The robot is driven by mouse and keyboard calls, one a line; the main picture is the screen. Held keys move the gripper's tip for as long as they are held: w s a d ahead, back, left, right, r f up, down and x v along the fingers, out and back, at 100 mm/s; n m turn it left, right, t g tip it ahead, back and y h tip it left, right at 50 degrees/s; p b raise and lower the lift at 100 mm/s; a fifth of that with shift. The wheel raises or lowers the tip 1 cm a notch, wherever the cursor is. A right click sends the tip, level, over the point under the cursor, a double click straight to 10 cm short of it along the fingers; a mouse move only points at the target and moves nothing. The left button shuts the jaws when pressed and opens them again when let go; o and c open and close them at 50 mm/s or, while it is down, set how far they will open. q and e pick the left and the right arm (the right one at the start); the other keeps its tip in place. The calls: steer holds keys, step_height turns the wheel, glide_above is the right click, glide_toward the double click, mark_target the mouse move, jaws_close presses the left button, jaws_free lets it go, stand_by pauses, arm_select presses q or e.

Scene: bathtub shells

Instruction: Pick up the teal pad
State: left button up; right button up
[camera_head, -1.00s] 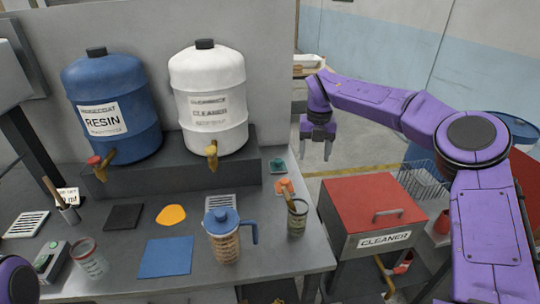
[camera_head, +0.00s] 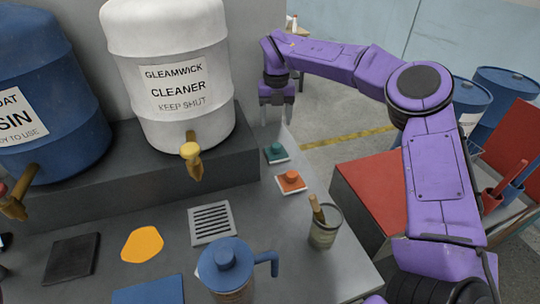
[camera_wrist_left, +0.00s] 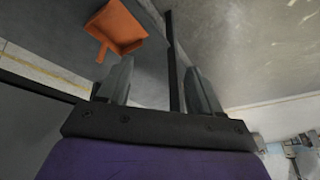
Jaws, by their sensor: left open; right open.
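The teal pad (camera_head: 275,153) lies on the grey bench near its right edge, behind an orange pad (camera_head: 291,181), and has a small knob on top. My right gripper (camera_head: 276,112) points down with its fingers apart, beyond the teal pad and higher in the head view. It is empty and does not touch the pad. My left gripper (camera_wrist_left: 155,85) shows only in the left wrist view, with its two fingers apart and nothing between them. The teal pad is not seen in that wrist view.
A white cleaner drum (camera_head: 175,70) and a blue resin drum (camera_head: 45,100) stand on a raised step left of the pads. A jug (camera_head: 228,268), a cup with a brush (camera_head: 324,228) and a slotted plate (camera_head: 211,222) are nearby. A red-lidded box (camera_head: 370,200) stands right.

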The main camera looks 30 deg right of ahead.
mark_target(276, 146)
step_height(276, 146, down, 10)
steer(key=p, duration=0.3)
steer(key=shift+s+d+f, duration=0.1)
steer(key=shift+s+d, duration=0.05)
steer(key=shift+f, duration=0.35)
steer(key=c, duration=1.1)
